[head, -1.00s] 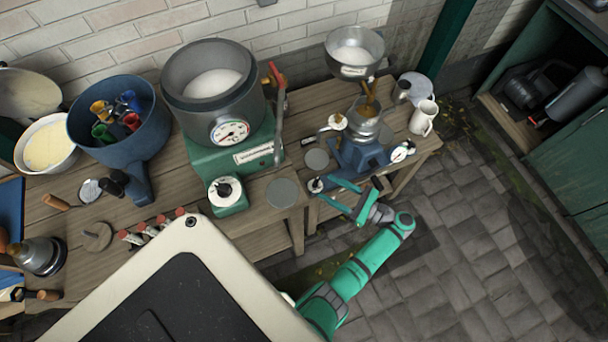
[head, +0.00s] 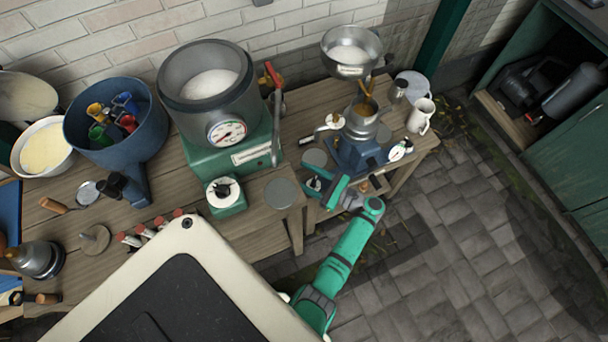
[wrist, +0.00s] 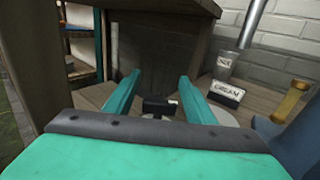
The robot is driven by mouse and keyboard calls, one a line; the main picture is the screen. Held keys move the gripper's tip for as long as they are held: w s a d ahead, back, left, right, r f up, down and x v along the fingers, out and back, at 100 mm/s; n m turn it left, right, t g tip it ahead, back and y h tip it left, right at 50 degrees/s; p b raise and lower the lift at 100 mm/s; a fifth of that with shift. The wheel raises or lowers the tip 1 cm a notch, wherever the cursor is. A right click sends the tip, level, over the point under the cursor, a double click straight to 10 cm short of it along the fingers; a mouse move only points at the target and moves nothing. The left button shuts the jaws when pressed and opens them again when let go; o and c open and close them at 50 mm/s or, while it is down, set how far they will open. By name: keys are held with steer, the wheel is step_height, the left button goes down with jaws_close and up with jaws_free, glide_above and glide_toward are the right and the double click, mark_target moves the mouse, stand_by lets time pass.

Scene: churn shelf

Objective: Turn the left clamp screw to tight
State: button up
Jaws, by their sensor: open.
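The blue separator (head: 352,156) stands on the wooden bench, with a metal bowl (head: 353,52) above it. A small dark clamp knob (wrist: 158,106) shows between my open fingers in the wrist view; I take it for the left clamp screw. It appears unheld, and whether a finger touches it is unclear. In the head view a pale dial (head: 313,184) at the separator's front left is partly hidden by my gripper (head: 322,186). My gripper is open, also in the wrist view (wrist: 158,77). Another white dial (head: 398,152) with a dark knob sits at the separator's right.
A green scale (head: 228,160) with a large pot stands left of the separator. Open paving (head: 470,240) lies in front.

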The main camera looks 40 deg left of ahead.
steer(key=c, duration=1)
steer(key=shift+c, duration=0.2)
steer(key=shift+m+t, duration=0.3)
steer(key=shift+t, duration=0.2)
steer(key=m+t, duration=0.1)
steer(key=t, duration=0.1)
steer(key=w+m+t, duration=0.1)
steer(key=m+t, duration=0.1)
steer(key=t, duration=0.1)
steer(key=shift+w+m+y, duration=0.1)
steer(key=shift+m+y, duration=0.2)
steer(key=shift+w+d+m+t+h, duration=0.1)
steer(key=shift+w+m+t+h, duration=0.15)
steer(key=shift+m+t, duration=0.5)
steer(key=shift+w+m+t+h, duration=0.2)
steer(key=shift+m+t, duration=0.1)
steer(key=shift+t, duration=0.75)
steer(key=shift+w+d+m+t+h, duration=0.15)
steer(key=shift+m+t+h, duration=0.1)
steer(key=shift+m+t, duration=0.5)
steer(key=shift+a, duration=0.1)
steer(key=o, duration=1)
steer(key=shift+o, duration=0.2)
